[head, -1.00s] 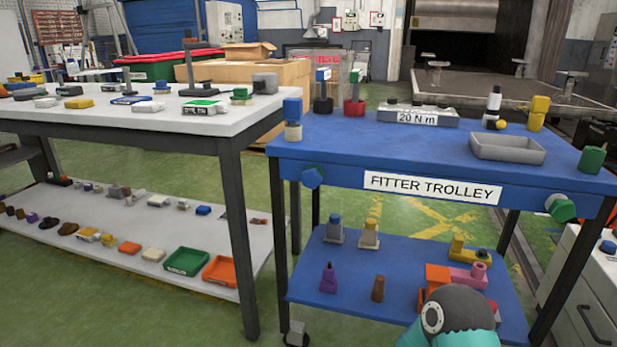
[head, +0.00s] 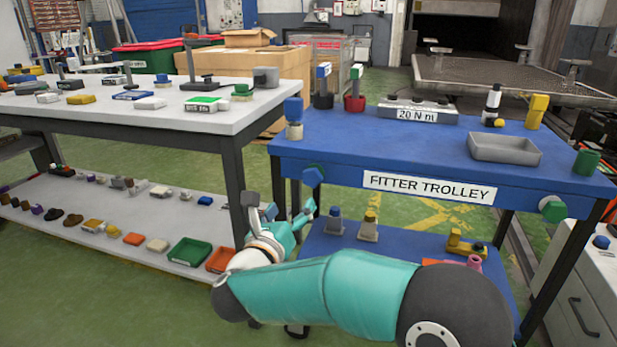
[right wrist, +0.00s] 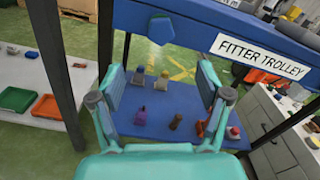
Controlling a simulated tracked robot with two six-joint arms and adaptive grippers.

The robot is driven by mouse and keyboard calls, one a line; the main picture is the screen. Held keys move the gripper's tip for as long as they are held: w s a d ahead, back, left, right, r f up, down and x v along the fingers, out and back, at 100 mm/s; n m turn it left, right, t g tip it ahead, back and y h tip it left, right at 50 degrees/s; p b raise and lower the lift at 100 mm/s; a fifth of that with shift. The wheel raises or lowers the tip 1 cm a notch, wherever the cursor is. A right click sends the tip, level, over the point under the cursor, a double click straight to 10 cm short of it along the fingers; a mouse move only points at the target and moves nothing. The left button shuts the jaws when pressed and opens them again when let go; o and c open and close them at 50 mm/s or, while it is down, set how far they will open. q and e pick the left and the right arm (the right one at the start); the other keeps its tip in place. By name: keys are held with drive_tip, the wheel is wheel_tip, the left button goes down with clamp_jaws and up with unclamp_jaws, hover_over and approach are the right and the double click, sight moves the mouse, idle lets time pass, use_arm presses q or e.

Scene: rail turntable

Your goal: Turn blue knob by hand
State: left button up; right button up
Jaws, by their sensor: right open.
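The blue knob (head: 314,175) is on the left part of the front edge of the blue fitter trolley (head: 345,182). My left gripper is not in view.
A green knob (head: 552,208) is on the right part of the trolley's front. A grey tray (head: 505,149) and a torque box (head: 418,112) stand on top. Small fittings stand on the lower shelf. A white bench (head: 215,122) is at left, with a floor gap between.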

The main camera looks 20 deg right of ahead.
sight(309, 179)
drive_tip(key=x, duration=1.5)
drive_tip(key=shift+f, duration=0.1)
drive_tip(key=c, duration=1)
drive_tip(key=shift+a, duration=0.4)
drive_tip(key=shift+c, duration=0.8)
drive_tip(key=shift+d, duration=0.3)
drive_tip(key=shift+f+n, duration=0.1)
drive_tip(key=shift+n, duration=0.6)
